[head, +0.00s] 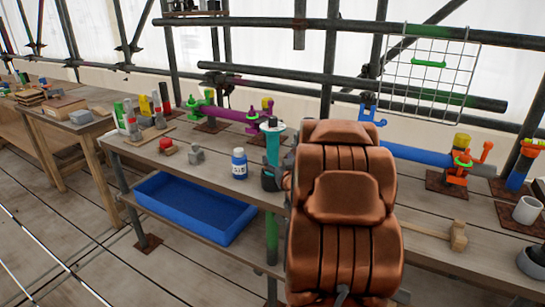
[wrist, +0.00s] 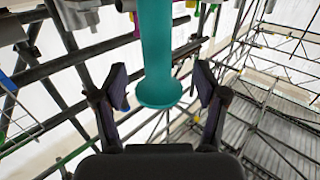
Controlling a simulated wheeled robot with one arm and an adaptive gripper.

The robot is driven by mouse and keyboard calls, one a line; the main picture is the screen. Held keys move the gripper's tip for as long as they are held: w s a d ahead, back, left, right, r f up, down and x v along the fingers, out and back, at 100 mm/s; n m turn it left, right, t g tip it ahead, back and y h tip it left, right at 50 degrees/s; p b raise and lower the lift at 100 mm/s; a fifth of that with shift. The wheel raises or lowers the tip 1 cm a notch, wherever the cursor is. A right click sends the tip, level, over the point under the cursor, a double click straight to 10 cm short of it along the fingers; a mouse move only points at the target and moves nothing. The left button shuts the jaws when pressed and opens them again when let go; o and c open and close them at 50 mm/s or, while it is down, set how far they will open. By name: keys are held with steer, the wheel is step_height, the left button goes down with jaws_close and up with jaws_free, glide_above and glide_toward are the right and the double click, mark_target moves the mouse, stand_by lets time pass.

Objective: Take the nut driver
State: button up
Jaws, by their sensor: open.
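A teal cylinder with a flared round end (wrist: 158,55) hangs into the top of the wrist view, between the two fingers of my gripper (wrist: 161,88). It may be the nut driver; I cannot tell for sure. My gripper is open, with a gap on both sides of the cylinder. In the head view the teal piece (head: 272,146) stands upright at the bench, just left of my copper arm. My gripper's dark part (head: 269,179) shows beside its lower end, and the rest is hidden behind my arm.
The wooden bench (head: 222,185) carries a blue bottle (head: 239,163), a red-topped block (head: 167,146), a grey block (head: 196,155), coloured pipe fittings and a wooden mallet (head: 457,236). A blue tray (head: 194,206) sits on the lower shelf. Scaffold tubes and a wire grid (head: 425,75) stand behind.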

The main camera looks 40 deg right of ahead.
mark_target(275, 148)
steer(key=shift+d+r, duration=0.15)
steer(key=shift+d, duration=0.2)
steer(key=shift+w+d, duration=0.1)
steer(key=shift+w, duration=0.2)
steer(key=shift+p+x, duration=0.4)
steer(key=shift+x, duration=0.45)
steer(key=shift+w+d+r, duration=0.2)
steer(key=shift+w, duration=0.2)
steer(key=shift+p+x, duration=0.7)
steer(key=shift+x, duration=1.45)
steer(key=shift+r, duration=0.2)
steer(key=shift+c, duration=0.2)
jaws_close()
